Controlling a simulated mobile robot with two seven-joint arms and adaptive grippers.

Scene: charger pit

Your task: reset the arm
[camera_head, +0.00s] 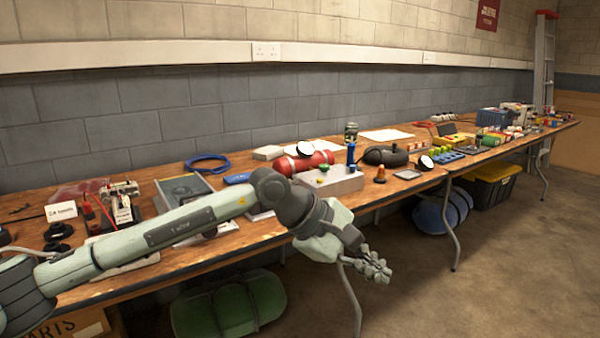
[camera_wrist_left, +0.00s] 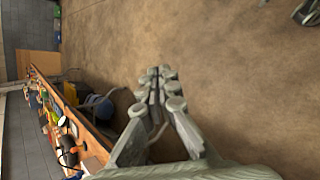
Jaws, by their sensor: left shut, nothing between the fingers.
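My left arm (camera_head: 170,228) comes in from the left in the head view and reaches across the front of the workbench. My left gripper (camera_head: 376,268) hangs out past the bench's front edge, over the floor. Its fingers are shut with nothing between them. The left wrist view also shows the closed fingers (camera_wrist_left: 160,88), with bare floor beyond them.
A long wooden workbench (camera_head: 290,222) runs along the wall. It bears a red cylinder (camera_head: 312,161), a grey box with a blue knob (camera_head: 335,181) and many other items. A green bag (camera_head: 228,305) and a black-yellow crate (camera_head: 492,186) sit underneath. The floor (camera_head: 520,270) at right is clear.

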